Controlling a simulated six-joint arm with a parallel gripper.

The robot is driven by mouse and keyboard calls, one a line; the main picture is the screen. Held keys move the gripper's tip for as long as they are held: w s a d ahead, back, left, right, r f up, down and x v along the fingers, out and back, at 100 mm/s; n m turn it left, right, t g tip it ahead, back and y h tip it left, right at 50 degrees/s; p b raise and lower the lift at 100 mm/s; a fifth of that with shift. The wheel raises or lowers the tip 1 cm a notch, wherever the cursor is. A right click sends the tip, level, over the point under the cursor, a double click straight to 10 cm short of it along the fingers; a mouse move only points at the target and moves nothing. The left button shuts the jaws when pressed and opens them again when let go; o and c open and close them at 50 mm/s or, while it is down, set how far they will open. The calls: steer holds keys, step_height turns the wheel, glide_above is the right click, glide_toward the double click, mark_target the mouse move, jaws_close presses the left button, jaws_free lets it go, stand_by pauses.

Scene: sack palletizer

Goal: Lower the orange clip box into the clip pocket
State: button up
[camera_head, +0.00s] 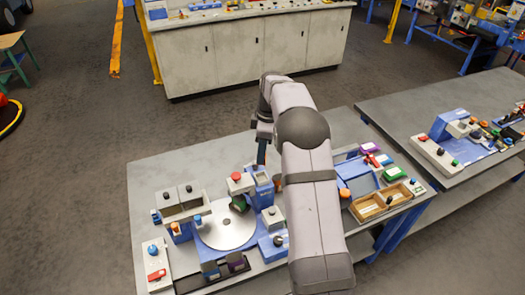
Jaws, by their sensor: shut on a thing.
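My gripper (262,160) is small in the picture, beside my arm and over a blue upright holder (262,182) at the back of the workstation table. It is shut, with its tips close to the top of the holder. A small orange-brown piece (278,183) shows right of the holder, partly hidden by my arm; I take it for the orange clip box, but its contact with the fingers is not clear. I cannot tell which opening is the clip pocket.
A round grey plate (226,229) lies left of my arm, with a red-topped block (240,183) behind it. A grey double bin (181,206) stands at the left, wooden trays (368,207) at the right. A second table (440,112) stands further right.

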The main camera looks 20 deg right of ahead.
steer(key=n, duration=0.5)
steer(key=shift+n+g, duration=0.3)
steer(key=shift+f, duration=0.2)
steer(key=shift+f+b, duration=2.2)
steer(key=shift+f, duration=0.1)
steer(key=shift+p, duration=0.45)
steer(key=shift+f, duration=0.2)
steer(key=shift+f+b, duration=0.3)
steer(key=shift+f, duration=0.05)
steer(key=shift+f+b, duration=0.6)
steer(key=shift+f, duration=0.75)
stand_by(0.8)
